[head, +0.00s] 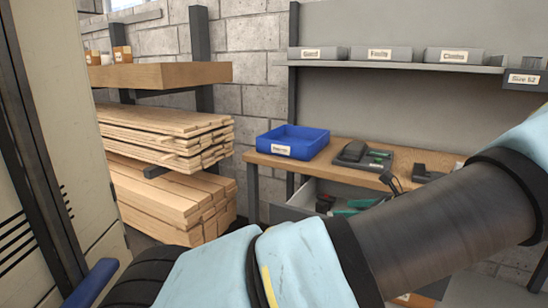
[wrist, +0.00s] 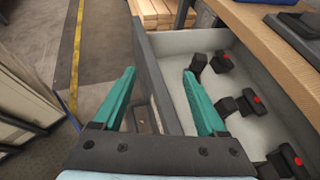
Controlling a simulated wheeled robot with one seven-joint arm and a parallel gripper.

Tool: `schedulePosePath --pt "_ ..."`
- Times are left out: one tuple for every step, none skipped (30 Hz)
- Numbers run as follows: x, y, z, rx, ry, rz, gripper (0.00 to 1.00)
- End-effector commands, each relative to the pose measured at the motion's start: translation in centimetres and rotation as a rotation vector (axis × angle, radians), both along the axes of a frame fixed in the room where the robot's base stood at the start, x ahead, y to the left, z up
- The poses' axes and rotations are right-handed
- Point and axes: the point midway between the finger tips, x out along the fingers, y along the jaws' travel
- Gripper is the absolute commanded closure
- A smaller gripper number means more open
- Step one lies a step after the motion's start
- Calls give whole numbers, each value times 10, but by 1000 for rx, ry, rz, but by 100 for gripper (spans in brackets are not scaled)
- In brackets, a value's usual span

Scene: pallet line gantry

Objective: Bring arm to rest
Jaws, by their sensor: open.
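In the wrist view my gripper (wrist: 160,98) shows two green fingers spread wide apart with nothing between them. It hangs at the front edge of an open grey drawer (wrist: 158,75), with the right finger over the drawer's inside and the left finger outside it. In the head view my arm crosses the lower right of the picture, and part of the green fingers shows small near the drawer (head: 292,208) under the workbench.
A wooden workbench (head: 325,165) carries a blue bin (head: 292,142) and a black charger-like device (head: 362,155). Stacked lumber (head: 165,140) stands at the left. Floor with a yellow line (wrist: 76,50) is clear.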

Motion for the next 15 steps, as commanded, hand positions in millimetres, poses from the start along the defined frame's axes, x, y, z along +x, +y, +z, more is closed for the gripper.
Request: schedulePosePath --pt "0 6 -2 -19 8 20 25" --pt "0 10 -4 -30 12 33 25" --pt "1 15 -6 -46 18 50 25" --pt "1 19 -7 -58 21 63 25" --pt "2 23 -9 -72 25 78 25" --pt "2 30 -10 -92 30 100 25" --pt "2 35 -12 -107 35 118 25" --pt "2 40 -14 -124 41 137 25" --pt "2 47 -16 -150 45 166 25" --pt "2 53 -18 -167 49 187 25" --pt "2 59 -20 -186 55 209 25" --pt "1 66 -22 -215 59 242 25" --pt "1 72 -24 -237 64 265 25" --pt "0 78 -26 -261 67 293 25" --pt "-2 87 -28 -292 72 332 25"
